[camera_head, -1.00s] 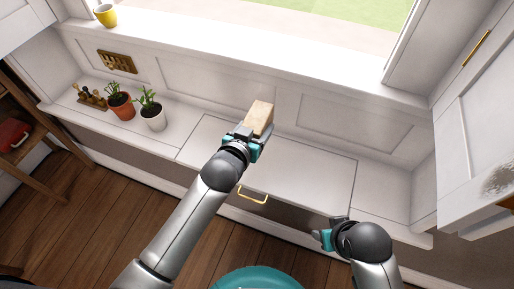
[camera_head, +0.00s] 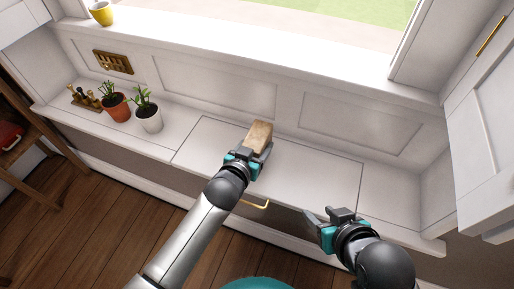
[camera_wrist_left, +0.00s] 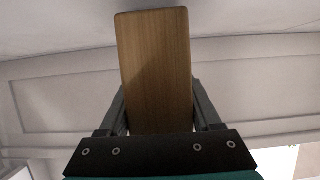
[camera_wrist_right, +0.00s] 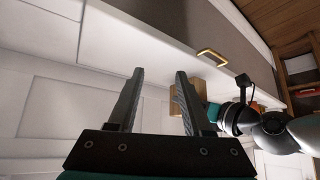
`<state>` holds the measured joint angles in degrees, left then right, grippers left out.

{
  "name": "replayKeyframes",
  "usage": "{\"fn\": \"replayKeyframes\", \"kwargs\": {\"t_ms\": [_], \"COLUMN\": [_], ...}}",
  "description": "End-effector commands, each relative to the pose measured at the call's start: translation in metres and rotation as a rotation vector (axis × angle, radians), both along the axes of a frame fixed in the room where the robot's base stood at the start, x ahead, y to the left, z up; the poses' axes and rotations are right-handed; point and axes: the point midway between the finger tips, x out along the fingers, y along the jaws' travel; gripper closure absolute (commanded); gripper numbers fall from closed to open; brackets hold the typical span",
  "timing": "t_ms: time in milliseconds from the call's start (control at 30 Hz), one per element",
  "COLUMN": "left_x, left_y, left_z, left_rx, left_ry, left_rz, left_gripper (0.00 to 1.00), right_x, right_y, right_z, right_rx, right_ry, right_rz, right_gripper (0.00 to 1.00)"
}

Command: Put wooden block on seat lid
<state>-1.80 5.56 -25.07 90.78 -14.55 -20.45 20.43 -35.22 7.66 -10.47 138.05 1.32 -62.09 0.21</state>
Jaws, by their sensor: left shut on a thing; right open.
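A wooden block (camera_head: 259,135) is held in my left gripper (camera_head: 249,149) over the white seat lid (camera_head: 310,177). In the left wrist view the block (camera_wrist_left: 155,70) sits upright between the two fingers. Whether its lower end touches the lid cannot be told. The seat lid is the outlined panel in the middle of the window bench, with a brass handle (camera_head: 256,203) at its front. My right gripper (camera_head: 327,219) is open and empty near the lid's front right corner. In the right wrist view the block (camera_wrist_right: 188,98) shows beyond the open fingers (camera_wrist_right: 160,95).
Two potted plants (camera_head: 148,117) and a small group of figures (camera_head: 84,96) stand on the bench's left part. A yellow cup (camera_head: 103,13) is on the sill. A white cabinet door (camera_head: 485,140) stands at the right. The bench right of the lid is clear.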

Motion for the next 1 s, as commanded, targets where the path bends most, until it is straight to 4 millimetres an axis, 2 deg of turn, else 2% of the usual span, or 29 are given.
{"fn": "replayKeyframes", "kwargs": {"t_ms": [200,633,667,900,1000], "left_x": [0.001,0.001,0.0,0.0,0.0], "left_y": [0.0,-0.001,0.0,0.0,0.0], "left_z": [-0.006,-0.01,-0.011,-0.011,-0.011], "left_rx": [-0.001,-0.002,-0.001,0.0,0.0], "left_ry": [-0.004,-0.003,-0.001,0.0,0.0], "left_rz": [0.0,-0.001,0.0,0.0,0.0], "left_gripper": [1.0,1.0,0.34,0.07,0.05], "right_x": [0.007,0.01,0.01,0.01,0.01], "right_y": [0.009,0.014,0.014,0.014,0.014], "right_z": [-0.001,-0.001,-0.001,0.0,0.0], "right_rx": [0.031,0.046,0.048,0.048,0.048], "right_ry": [-0.067,-0.097,-0.102,-0.1,-0.1], "right_rz": [0.011,0.017,0.017,0.017,0.017], "right_gripper": [0.5,0.5,0.5,0.5,0.5]}}
